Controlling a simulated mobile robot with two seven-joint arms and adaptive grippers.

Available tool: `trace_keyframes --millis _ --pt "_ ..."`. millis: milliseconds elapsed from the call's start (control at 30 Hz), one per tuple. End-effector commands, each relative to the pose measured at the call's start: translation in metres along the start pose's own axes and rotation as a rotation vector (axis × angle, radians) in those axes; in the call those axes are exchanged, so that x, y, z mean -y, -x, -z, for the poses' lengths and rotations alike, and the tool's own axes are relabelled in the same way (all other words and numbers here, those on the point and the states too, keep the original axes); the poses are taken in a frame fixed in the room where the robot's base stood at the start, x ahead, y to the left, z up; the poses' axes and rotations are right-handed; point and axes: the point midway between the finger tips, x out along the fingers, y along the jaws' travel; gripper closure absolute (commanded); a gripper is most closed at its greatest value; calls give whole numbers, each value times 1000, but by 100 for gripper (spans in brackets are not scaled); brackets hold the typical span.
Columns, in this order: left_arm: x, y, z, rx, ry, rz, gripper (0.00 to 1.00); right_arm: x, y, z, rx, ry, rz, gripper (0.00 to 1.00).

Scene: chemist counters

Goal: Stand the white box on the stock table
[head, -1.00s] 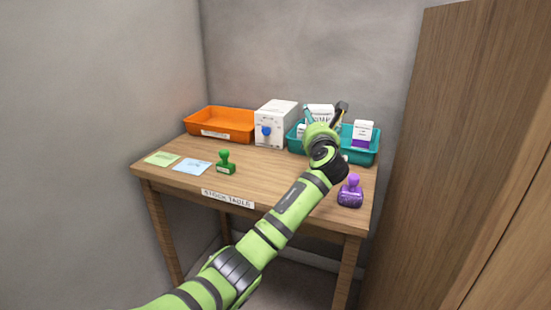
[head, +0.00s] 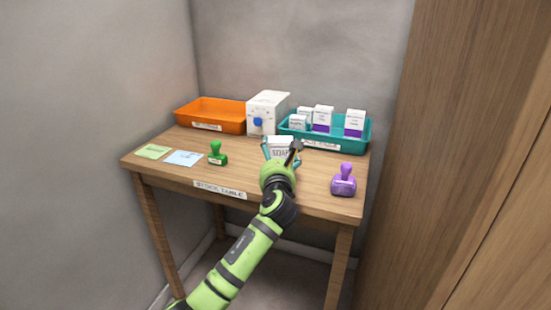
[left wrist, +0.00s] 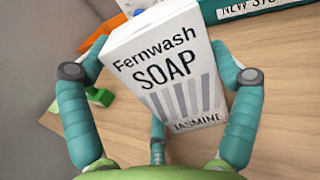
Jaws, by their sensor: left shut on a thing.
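The white box (head: 280,146) is a soap carton; in the left wrist view the white box (left wrist: 165,75) reads "Fernwash SOAP JASMINE" with grey stripes. My left gripper (head: 282,150) is shut on it, with teal fingers on both sides of the box in the left wrist view (left wrist: 160,95). The box is at the middle of the stock table (head: 240,165), in front of the teal tray. I cannot tell whether its base touches the wood. My right gripper is not in view.
The teal tray (head: 345,149) holds several white and purple boxes. An orange tray (head: 190,117) and a white device with a blue knob (head: 268,106) stand at the back. A green stamp (head: 217,154), a purple stamp (head: 343,182), and green (head: 153,152) and blue (head: 184,158) cards lie near the front.

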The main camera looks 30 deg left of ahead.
Motion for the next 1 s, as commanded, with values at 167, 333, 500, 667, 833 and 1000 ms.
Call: trace_keyframes --millis 167,333,500,667,833,1000 --pt "0 0 -1 1 0 0 45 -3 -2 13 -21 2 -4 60" --pt "0 0 1 -1 1 0 0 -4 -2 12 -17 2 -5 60" --pt "0 0 1 -1 0 0 0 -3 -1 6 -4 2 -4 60" --pt "0 0 -1 0 1 0 0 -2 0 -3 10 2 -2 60" --pt "1 15 -1 0 -1 2 0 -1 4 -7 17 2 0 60" --pt "1 50 -2 0 0 3 0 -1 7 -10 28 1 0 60"
